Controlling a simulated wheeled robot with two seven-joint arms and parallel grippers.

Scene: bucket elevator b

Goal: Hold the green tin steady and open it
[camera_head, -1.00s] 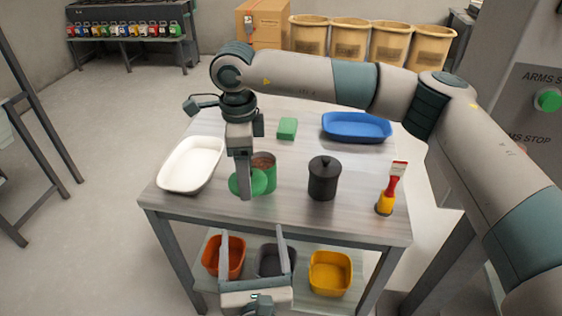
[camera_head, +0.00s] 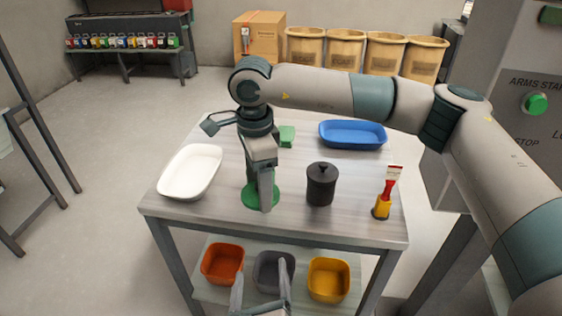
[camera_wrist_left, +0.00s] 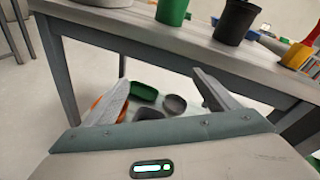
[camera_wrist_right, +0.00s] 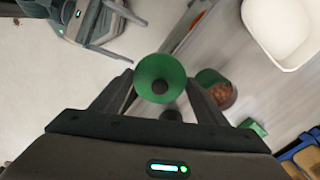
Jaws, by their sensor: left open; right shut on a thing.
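The green tin (camera_wrist_right: 219,92) stands open on the table in the right wrist view, with brown contents showing. The left wrist view shows a green side (camera_wrist_left: 172,12), likely the tin, at the table edge. My left gripper (camera_head: 264,280) is open and empty, low in front of the table.
A black lidded pot (camera_head: 321,185) stands right of the lid. A white tray (camera_head: 190,171), a blue tray (camera_head: 352,134), a green block (camera_head: 287,136) and a red-and-yellow brush (camera_head: 387,193) are on the table. Orange (camera_head: 222,263), grey and yellow (camera_head: 328,280) bins sit below.

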